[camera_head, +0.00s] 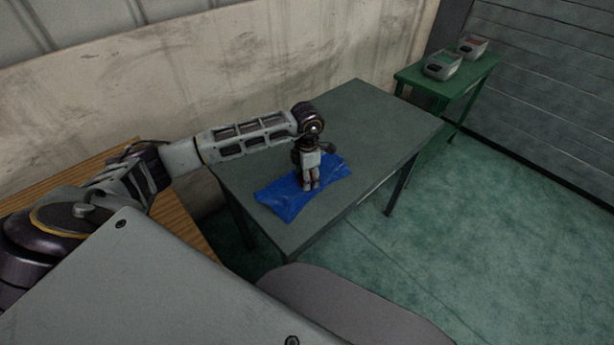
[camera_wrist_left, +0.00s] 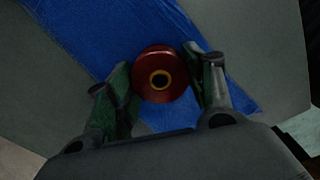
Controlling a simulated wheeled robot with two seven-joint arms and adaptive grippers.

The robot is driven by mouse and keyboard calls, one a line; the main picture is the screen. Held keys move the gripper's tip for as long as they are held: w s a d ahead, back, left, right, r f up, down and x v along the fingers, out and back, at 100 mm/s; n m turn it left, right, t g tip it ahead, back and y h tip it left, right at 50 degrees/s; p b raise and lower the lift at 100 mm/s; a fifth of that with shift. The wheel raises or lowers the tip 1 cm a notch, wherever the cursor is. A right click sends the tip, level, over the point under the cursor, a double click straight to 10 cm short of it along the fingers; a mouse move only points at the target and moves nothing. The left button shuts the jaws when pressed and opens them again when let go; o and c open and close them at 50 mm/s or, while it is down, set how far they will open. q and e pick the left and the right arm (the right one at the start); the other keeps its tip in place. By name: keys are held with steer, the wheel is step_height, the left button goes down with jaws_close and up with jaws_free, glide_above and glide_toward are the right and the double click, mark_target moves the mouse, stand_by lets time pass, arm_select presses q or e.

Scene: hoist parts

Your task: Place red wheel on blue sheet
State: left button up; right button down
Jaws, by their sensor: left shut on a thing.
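The blue sheet (camera_head: 283,198) lies on the grey-green table and also fills much of the left wrist view (camera_wrist_left: 85,35). My left gripper (camera_head: 311,186) points down over the sheet. In the left wrist view my left gripper (camera_wrist_left: 162,82) is shut on the red wheel (camera_wrist_left: 158,74), a round red disc with a yellowish ring around a dark centre hole. The wheel is over the blue sheet; I cannot tell whether it touches it. In the head view the wheel is hidden by the gripper. My right gripper is not in view.
The grey-green table (camera_head: 385,115) is otherwise bare, with free room behind and right of the sheet. A green side table (camera_head: 455,84) at the back right holds two grey bins (camera_head: 442,65). A wooden surface (camera_head: 185,222) is at the left, by the wall.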

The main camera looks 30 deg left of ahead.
arm_select(q)
steer(key=shift+s+f, duration=0.3)
steer(key=shift+f, duration=0.2)
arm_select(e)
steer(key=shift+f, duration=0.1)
arm_select(q)
steer(key=shift+d, duration=0.1)
jaws_close()
steer(key=shift+f, duration=0.2)
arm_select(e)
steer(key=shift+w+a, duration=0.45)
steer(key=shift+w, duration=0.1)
arm_select(q)
steer(key=o, duration=1)
jaws_free()
steer(key=o, duration=0.5)
steer(key=shift+w+f, duration=0.1)
steer(key=shift+c, duration=0.2)
steer(key=shift+w+r, duration=0.15)
steer(key=shift+r, duration=0.2)
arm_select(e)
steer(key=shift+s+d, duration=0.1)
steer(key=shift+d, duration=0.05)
